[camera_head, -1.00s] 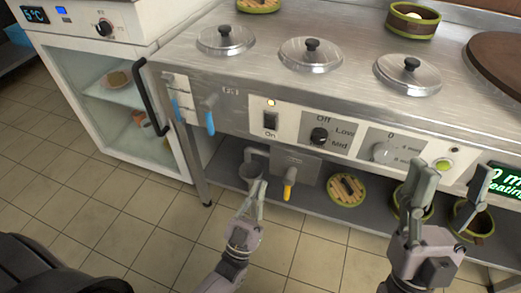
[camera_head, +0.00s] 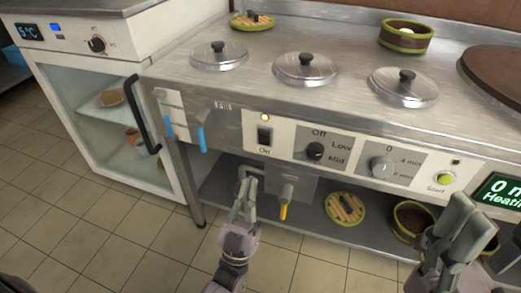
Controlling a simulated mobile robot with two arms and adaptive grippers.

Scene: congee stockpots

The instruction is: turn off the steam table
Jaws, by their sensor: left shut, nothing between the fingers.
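The steam table (camera_head: 330,110) is a steel counter with round lidded wells and a front control panel. My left gripper (camera_head: 246,182) is shut and empty, below the switch and in front of the drain pipe, apart from the panel. My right gripper (camera_head: 466,212) is at the lower right, below the green Start button (camera_head: 446,179); its fingers overlap in the view.
A timer knob (camera_head: 381,167) and a display reading Heating (camera_head: 503,191) are on the right. A glass-door cabinet (camera_head: 104,120) stands left. Baskets (camera_head: 345,208) sit on the lower shelf.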

